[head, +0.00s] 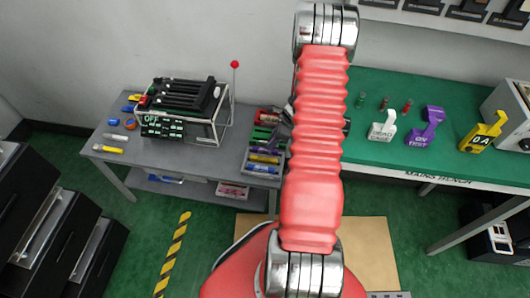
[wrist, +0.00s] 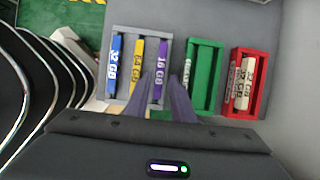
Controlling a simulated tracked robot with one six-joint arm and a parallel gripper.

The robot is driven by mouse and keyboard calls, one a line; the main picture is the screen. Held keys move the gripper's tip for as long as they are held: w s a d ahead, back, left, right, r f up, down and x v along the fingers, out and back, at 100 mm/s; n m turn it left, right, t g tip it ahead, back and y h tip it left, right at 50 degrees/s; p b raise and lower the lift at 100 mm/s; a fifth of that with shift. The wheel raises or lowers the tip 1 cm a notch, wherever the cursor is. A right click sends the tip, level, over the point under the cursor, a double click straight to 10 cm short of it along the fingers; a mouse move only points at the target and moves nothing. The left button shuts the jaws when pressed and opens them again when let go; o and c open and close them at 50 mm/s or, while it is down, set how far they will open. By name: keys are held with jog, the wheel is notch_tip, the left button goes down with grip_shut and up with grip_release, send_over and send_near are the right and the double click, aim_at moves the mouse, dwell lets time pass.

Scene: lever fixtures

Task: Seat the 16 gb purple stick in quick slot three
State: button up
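The purple 16 GB stick (wrist: 160,66) stands in the grey tray (wrist: 122,32), to the right of the yellow 64 GB and blue 32 GB sticks. My gripper (wrist: 163,84) is open, with its fingertips on either side of the lower end of the purple stick in the wrist view. I cannot tell whether they touch it or are still above it. In the head view my arm hides the gripper. A black slotted unit (head: 187,92) in a metal frame stands on the grey bench, with green-lit panels and an OFF sign. Which slot is three cannot be read.
A green tray (wrist: 204,46) and a red tray (wrist: 264,58) with pale sticks lie right of the grey tray. A red-tipped rod (head: 235,66) rises beside the slotted unit. Small loose items lie at the grey bench's (head: 190,178) left end. A green bench (head: 385,90) holds lever fixtures.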

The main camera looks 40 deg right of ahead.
aim_at(265, 153)
jog(key=shift+f, duration=0.1)
jog(key=shift+x, duration=2.6)
jog(key=shift+w, duration=0.1)
jog(key=shift+c, duration=0.4)
grip_shut()
